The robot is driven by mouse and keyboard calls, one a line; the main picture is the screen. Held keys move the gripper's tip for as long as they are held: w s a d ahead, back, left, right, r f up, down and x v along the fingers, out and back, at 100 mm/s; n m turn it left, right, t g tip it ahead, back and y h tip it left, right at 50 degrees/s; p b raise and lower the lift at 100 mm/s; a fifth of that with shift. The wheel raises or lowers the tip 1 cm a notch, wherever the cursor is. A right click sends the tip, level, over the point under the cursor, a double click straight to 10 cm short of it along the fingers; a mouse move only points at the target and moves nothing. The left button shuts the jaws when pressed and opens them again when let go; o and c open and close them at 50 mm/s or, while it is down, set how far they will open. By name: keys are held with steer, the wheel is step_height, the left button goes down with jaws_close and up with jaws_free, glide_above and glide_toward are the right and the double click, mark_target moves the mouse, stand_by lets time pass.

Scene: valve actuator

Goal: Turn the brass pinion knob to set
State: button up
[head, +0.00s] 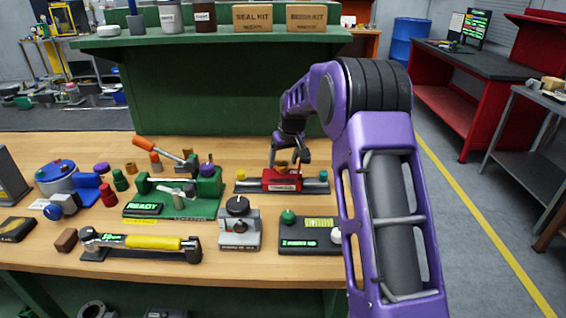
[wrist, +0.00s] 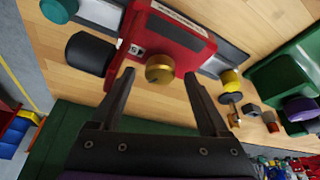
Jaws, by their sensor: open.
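The brass pinion knob (wrist: 159,70) sticks out of the side of a red actuator body (wrist: 172,38) in the wrist view. In the head view the red body (head: 281,185) lies on the workbench, and a small brass part shows above it under my gripper. My gripper (wrist: 160,76) is open. Its two dark fingertips lie left and right of the knob in the wrist view, with a gap on each side. I cannot tell whether the tips reach down past the knob's face. In the head view my gripper (head: 291,158) is over the actuator.
A green fixture (head: 202,200) with an orange-handled lever stands left of the actuator. A grey dial box (head: 238,228) and a black panel (head: 308,240) stand in front. A green shelf (head: 205,45) rises behind. Small bare patches of wooden bench (head: 150,258) lie between objects.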

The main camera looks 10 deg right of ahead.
steer(key=shift+w+f, duration=0.1)
steer(key=shift+f, duration=0.25)
jaws_close()
stand_by(0.4)
steer(key=m+h, duration=0.1)
steer(key=m, duration=0.2)
steer(key=shift+a, duration=0.2)
steer(key=m+h, duration=0.1)
steer(key=m, duration=0.2)
steer(key=shift+a+m+h+p, duration=0.1)
steer(key=shift+m+h+p, duration=0.2)
steer(key=shift+p, duration=0.05)
steer(key=m+g, duration=0.1)
steer(key=m, duration=0.1)
steer(key=m+h+p, duration=0.1)
steer(key=m, duration=0.2)
steer(key=shift+w+g+h, duration=0.1)
steer(key=shift+g+h, duration=0.2)
steer(key=shift+g, duration=0.1)
steer(key=shift+m, duration=0.3)
